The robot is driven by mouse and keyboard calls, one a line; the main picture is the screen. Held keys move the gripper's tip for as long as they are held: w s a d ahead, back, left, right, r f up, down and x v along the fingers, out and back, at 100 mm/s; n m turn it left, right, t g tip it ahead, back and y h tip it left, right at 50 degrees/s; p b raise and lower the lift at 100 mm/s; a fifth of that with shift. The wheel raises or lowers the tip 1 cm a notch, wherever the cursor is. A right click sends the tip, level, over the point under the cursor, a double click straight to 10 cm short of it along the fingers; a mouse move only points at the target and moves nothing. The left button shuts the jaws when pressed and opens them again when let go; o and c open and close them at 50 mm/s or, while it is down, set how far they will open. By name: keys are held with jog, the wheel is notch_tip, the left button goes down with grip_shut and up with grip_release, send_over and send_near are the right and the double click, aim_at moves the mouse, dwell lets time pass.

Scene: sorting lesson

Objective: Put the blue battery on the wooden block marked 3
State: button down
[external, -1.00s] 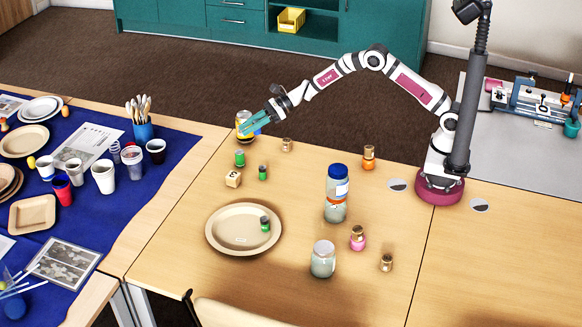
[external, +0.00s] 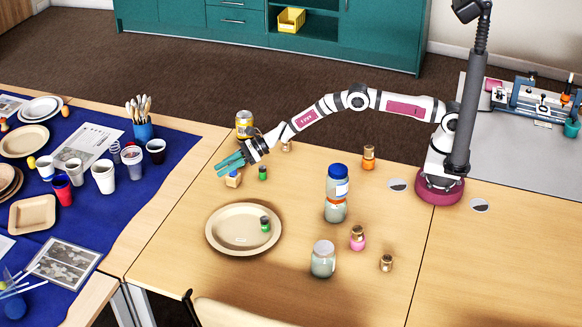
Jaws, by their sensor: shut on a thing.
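My gripper (external: 230,163), with teal fingers, is over the wooden block (external: 232,182) on the left part of the table. It is shut on the blue battery, of which only a small blue patch (external: 237,173) shows below the fingers, at the top of the block. I cannot tell whether the battery touches the block. The fingers hide part of the block, and its mark is not readable now.
A green battery (external: 262,173) stands right of the block. Another is on the beige plate (external: 225,240) in front. Jars (external: 323,262) and small bottles (external: 368,160) stand to the right.

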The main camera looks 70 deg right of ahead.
jog(key=c, duration=0.6)
grip_release()
jog(key=shift+f, duration=0.1)
